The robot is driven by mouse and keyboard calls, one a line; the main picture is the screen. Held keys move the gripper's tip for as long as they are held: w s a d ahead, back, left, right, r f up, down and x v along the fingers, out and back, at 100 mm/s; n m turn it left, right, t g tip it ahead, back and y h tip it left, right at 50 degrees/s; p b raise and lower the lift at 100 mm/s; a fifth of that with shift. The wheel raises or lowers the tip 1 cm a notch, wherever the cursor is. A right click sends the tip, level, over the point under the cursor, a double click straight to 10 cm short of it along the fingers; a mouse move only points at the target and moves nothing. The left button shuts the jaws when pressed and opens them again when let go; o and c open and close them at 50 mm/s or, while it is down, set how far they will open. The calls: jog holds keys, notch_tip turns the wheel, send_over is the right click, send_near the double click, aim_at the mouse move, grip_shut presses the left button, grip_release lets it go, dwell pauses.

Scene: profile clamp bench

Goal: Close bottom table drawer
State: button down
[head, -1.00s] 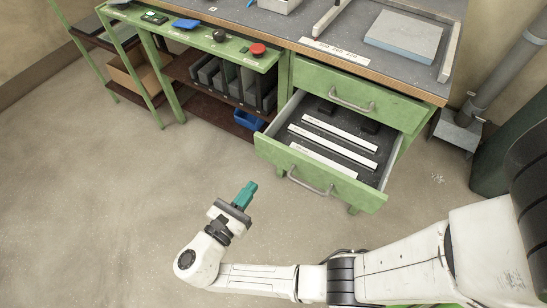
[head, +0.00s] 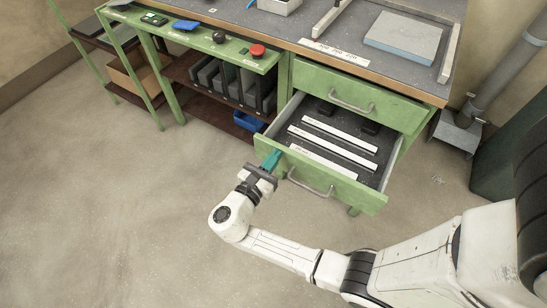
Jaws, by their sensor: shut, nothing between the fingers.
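The bottom table drawer (head: 345,187) is green and pulled well out, with its grey handle (head: 310,184) on the front panel. It holds several white strips (head: 338,149) and dark blocks. My gripper (head: 272,159), with teal fingers, is shut and empty. It is at the left end of the drawer's front panel, left of the handle. The fingertips overlap the panel in the picture; I cannot tell whether they touch it. The top drawer (head: 372,98) above is closed.
The workbench (head: 318,46) carries a grey-blue plate (head: 403,37) and a red button (head: 257,50) on its green ledge. Shelves with dark dividers and a blue bin (head: 248,121) stand left of the drawer. A grey pipe (head: 495,75) stands at right. The floor in front is clear.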

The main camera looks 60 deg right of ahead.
jog(key=shift+d, duration=0.15)
jog(key=d, duration=0.7)
jog(key=d+b, duration=0.1)
jog(key=d, duration=0.6)
jog(key=d+b, duration=0.1)
jog(key=d, duration=0.7)
jog(key=shift+w+d+f, duration=0.1)
jog(key=shift+w, duration=0.2)
jog(key=shift+d+b, duration=0.25)
jog(key=shift+b, duration=0.05)
jog(key=shift+w, duration=0.1)
jog(key=shift+d+r, duration=0.15)
jog(key=shift+r, duration=0.1)
